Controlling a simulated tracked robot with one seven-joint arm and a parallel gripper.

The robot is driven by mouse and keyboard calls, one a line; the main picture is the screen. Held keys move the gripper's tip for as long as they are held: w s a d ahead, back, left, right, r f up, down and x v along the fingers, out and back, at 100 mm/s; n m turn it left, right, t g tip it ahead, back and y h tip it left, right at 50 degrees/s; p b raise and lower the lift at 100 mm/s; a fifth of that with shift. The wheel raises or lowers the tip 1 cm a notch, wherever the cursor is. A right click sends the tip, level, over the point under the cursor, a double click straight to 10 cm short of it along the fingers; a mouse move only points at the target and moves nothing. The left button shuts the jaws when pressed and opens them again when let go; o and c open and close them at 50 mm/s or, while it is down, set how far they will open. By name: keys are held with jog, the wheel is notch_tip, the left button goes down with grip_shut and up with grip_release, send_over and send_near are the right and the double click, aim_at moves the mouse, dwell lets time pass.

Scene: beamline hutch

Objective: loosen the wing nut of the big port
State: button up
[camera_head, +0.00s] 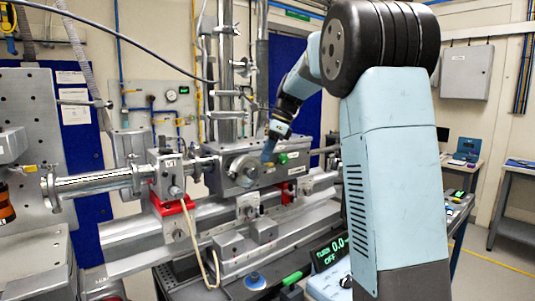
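The big port seems to be the round metal flange (243,170) on the front of the grey chamber box (222,186), near the middle of the picture. Its wing nut is too small to make out. My gripper (268,153) hangs at the end of my light blue arm, in front of the box and just right of the flange's upper right edge. It points down. I cannot tell whether it touches the port, or whether its fingers are open or shut. Part of the box front is hidden behind it.
A horizontal metal beam pipe (95,183) runs in from the left. A cable (188,225) hangs below it. A display reading 0.0 and OFF (331,252) stands at the lower right.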

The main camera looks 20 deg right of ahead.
jog(key=shift+c, duration=0.2)
grip_shut()
